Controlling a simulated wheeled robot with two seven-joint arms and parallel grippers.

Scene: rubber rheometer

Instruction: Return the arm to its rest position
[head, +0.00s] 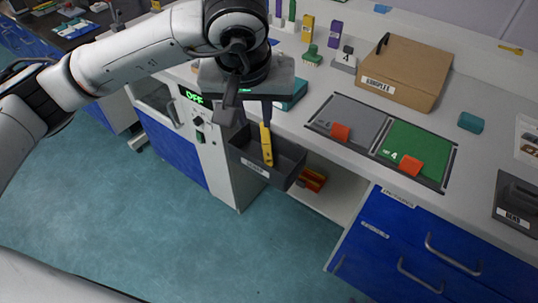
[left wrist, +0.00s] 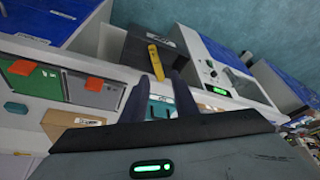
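My left arm comes in from the left in the head view, and its gripper (head: 248,112) hangs above the dark grey open bin (head: 290,165). The two fingers are apart in the left wrist view (left wrist: 160,88), with nothing seen clamped between them. A yellow tool (head: 266,146) stands tilted in the bin, close below one fingertip in the head view. In the left wrist view the yellow tool (left wrist: 158,60) lies beyond the fingertips, in line with the gap. My right gripper is in neither view.
The bin is at the counter's front edge, beside a machine reading OFF (head: 195,96). On the counter are grey (head: 352,113) and green (head: 420,145) mats with orange clips, a cardboard box (head: 405,72) and a teal block (head: 470,123). Blue drawers (head: 410,245) are below; the floor in front is clear.

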